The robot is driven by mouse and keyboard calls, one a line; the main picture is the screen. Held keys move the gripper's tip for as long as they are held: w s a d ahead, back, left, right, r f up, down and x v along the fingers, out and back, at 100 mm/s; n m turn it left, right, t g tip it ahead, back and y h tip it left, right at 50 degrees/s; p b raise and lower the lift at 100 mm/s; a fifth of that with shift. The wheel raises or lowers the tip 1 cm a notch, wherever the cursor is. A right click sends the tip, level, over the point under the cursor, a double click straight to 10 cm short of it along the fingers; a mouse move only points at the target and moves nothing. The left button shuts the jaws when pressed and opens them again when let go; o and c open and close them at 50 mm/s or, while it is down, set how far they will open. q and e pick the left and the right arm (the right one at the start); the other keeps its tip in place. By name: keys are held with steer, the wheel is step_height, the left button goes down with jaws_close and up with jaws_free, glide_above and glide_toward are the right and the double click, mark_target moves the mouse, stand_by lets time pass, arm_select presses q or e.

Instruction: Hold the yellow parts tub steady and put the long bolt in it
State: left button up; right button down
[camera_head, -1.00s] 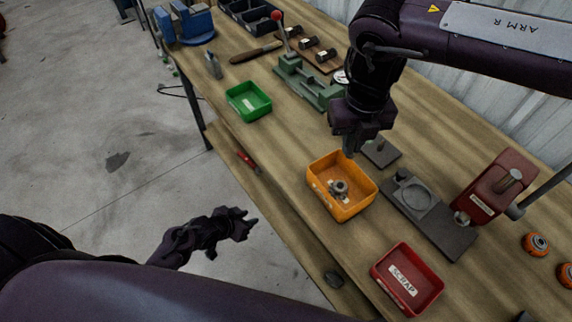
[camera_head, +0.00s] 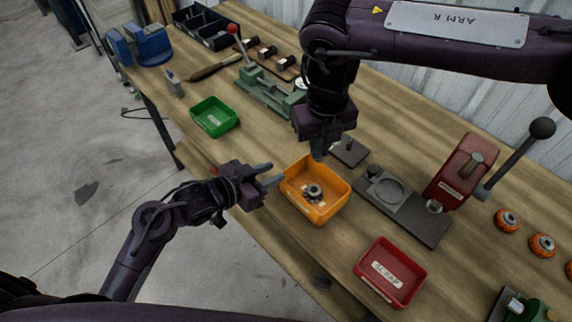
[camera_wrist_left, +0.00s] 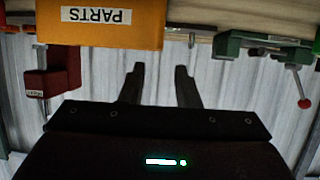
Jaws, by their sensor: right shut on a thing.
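The yellow parts tub (camera_head: 318,212) stands on the workbench with a round metal part (camera_head: 314,191) and small pieces inside. In the left wrist view the tub (camera_wrist_left: 100,34) appears upside down, its PARTS label visible. My left gripper (camera_head: 274,174) is open just off the tub's left wall; its fingers are apart and empty in the wrist view. My right gripper (camera_head: 318,153) points down at the tub's far edge, shut on a thin grey thing, seemingly the long bolt, mostly hidden by the fingers.
A red scrap bin (camera_head: 390,272) stands to the tub's right, near the front. A green bin (camera_head: 214,117) is to the left. Behind are a dark plate with a peg (camera_head: 350,147), a grey fixture (camera_head: 413,211) and a red press (camera_head: 455,172). Bare bench lies between the bins.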

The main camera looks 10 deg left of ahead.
mark_target(295, 163)
arm_select(q)
steer(key=x, duration=0.9)
steer(key=shift+a, duration=0.1)
steer(key=shift+c, duration=0.3)
jaws_close()
